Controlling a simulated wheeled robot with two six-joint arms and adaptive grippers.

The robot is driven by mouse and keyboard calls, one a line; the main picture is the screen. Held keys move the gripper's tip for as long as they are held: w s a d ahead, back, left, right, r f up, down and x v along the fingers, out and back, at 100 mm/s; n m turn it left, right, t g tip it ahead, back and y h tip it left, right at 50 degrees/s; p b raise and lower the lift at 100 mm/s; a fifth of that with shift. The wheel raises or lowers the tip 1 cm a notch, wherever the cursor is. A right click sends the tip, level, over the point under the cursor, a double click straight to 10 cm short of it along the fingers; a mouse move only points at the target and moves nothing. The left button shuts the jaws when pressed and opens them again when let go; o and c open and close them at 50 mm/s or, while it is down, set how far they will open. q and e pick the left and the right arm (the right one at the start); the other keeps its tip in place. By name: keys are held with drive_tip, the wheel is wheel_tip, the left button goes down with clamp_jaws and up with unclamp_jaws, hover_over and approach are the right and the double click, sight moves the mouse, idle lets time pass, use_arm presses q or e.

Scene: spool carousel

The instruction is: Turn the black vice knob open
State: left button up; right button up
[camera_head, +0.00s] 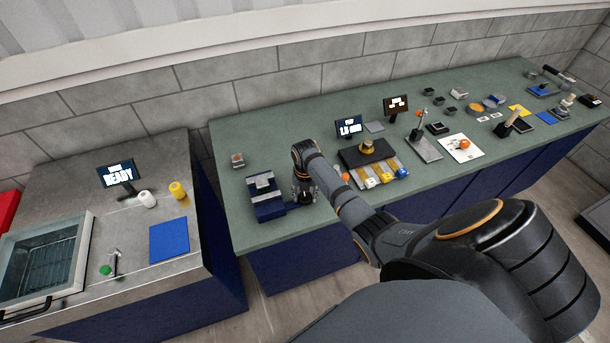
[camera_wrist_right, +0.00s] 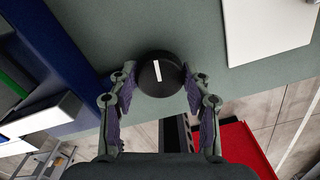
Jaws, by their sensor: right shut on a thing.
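The vice (camera_head: 268,208) is a blue block with light grey jaws near the left end of the green bench. Its blue body also shows at the left of the right wrist view (camera_wrist_right: 72,40). The black knob (camera_wrist_right: 158,70) is round with a white line on its face, tilted slightly from vertical in that view. My right gripper (camera_wrist_right: 159,82) has a finger on each side of the knob and is shut on it. In the head view my right gripper (camera_head: 303,195) is at the vice's right side and hides the knob. My left gripper is not in view.
A dark fixture with a brass-coloured piece (camera_head: 367,152) and several coloured blocks stand right of my right arm. A small screen (camera_head: 348,127) stands behind. A small box (camera_head: 237,160) lies behind the vice. The bench left of the vice is clear.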

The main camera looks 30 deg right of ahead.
sight(305, 196)
drive_tip(key=shift+n, duration=1.1)
drive_tip(key=shift+w, duration=0.1)
drive_tip(key=o, duration=1.1)
drive_tip(key=shift+o, duration=0.2)
wheel_tip(305, 196, up, 12)
